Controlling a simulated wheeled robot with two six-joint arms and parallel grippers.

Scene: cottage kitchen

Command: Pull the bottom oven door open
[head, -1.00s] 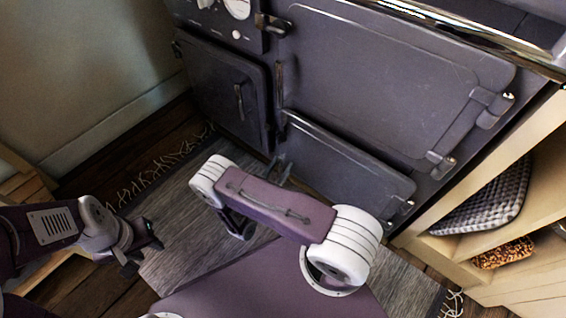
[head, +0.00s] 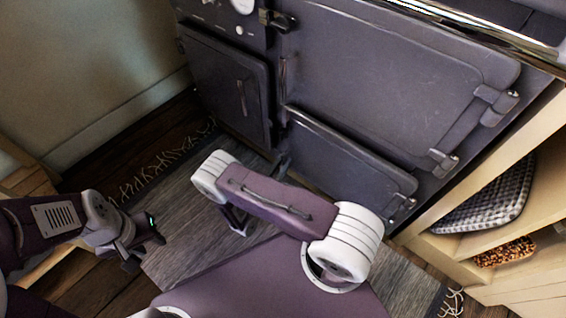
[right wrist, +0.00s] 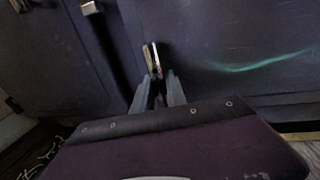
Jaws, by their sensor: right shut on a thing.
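The bottom oven door (head: 345,165) is the low dark panel at the lower right of the range in the head view. It looks shut or nearly so; I cannot tell if there is a gap. My right gripper (head: 283,165) is at this door's left edge, partly hidden behind my own arm. In the right wrist view, my right gripper (right wrist: 157,88) is shut on the upright metal door handle (right wrist: 152,58), whose upper part sticks out above the fingers. My left gripper (head: 147,246) is open and empty above the rug at the left.
A larger oven door (head: 390,75) is above, and another door (head: 225,85) is to the left. A wooden shelf (head: 480,245) stands close on the right. A grey fringed rug (head: 180,215) covers the floor before the range.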

